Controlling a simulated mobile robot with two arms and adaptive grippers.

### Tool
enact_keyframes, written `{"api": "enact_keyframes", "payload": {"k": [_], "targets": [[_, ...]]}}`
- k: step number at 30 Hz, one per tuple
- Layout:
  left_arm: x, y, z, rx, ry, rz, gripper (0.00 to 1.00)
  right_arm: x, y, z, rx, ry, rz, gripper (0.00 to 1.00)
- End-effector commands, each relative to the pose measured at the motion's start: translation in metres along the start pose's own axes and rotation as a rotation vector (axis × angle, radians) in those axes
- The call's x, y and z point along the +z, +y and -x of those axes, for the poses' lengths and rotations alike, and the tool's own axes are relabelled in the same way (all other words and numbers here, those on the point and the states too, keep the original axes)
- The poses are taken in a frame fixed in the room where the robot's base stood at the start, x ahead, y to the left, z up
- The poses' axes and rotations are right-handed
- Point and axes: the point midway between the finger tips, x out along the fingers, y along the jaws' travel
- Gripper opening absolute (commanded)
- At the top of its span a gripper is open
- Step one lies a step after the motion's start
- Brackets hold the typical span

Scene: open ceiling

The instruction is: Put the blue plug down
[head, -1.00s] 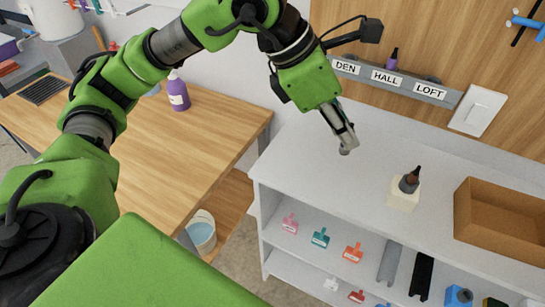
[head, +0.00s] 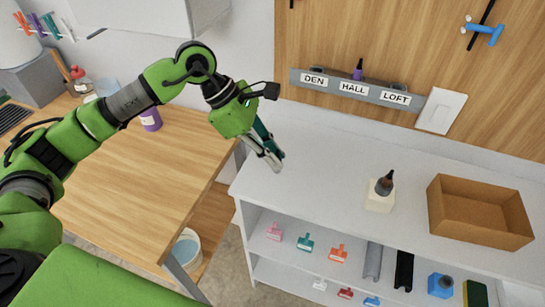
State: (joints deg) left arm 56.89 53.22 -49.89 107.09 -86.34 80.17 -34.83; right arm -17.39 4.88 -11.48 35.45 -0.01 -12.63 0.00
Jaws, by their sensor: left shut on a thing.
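My left gripper (head: 275,163) is shut, with its fingers pointing down and right above the left end of the white shelf unit's top. A grey rail (head: 316,88) on the wooden panel bears the labels DEN, HALL and LOFT. A purple plug (head: 358,70) stands at HALL. Small dark parts show at the DEN and LOFT places. My right gripper is out of view.
The white top (head: 320,165) has free room around the gripper. A cream block (head: 379,201) with a dark-tipped brown piece and an open cardboard box (head: 480,222) stand further right. A wooden table (head: 150,190) and a bucket (head: 187,252) are left.

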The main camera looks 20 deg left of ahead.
Motion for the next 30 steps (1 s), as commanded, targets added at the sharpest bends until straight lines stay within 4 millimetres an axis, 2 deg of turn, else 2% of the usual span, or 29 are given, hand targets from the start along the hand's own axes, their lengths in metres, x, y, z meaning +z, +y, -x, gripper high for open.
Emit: {"api": "enact_keyframes", "payload": {"k": [10,15,28,29,30], "targets": [[-0.019,0.025,-0.022,0.000,0.000,0.003,0.01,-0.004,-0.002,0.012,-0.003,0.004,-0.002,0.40],[-0.032,0.023,-0.041,-0.001,0.000,0.002,0.01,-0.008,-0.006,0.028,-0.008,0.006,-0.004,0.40],[-0.038,0.024,-0.050,0.002,0.000,0.000,0.01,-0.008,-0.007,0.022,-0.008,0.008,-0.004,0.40],[-0.037,0.024,-0.049,0.002,0.000,0.000,0.18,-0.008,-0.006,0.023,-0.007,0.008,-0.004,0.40],[-0.037,0.024,-0.049,0.002,0.000,0.000,0.28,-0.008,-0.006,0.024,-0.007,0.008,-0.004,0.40]]}}
